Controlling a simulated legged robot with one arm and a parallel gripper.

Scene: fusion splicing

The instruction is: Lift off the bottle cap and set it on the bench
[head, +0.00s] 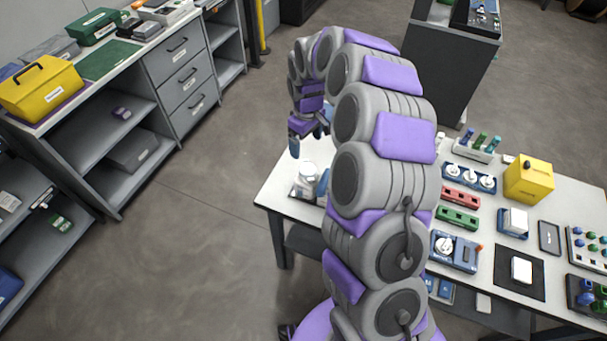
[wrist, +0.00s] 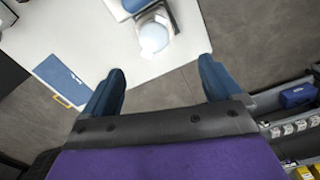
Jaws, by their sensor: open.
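A white round-topped item, which looks like the capped bottle (head: 308,172), stands near the left end of the white bench (head: 275,190). It also shows in the wrist view (wrist: 153,38), seen from above in a grey holder beside a blue part. I cannot make out the cap apart from the bottle. My gripper (head: 308,138) is above the bench's left end, over the white item and apart from it. In the wrist view its two blue fingers (wrist: 160,85) are spread wide with nothing between them. My arm hides part of the bench.
A blue panel (wrist: 62,80) lies on the bench in the wrist view. On the bench's right side are a yellow container (head: 529,180), a red rack (head: 460,197), a green rack (head: 457,218) and a black mat (head: 506,283). Grey shelving (head: 120,115) stands at left, with open floor between.

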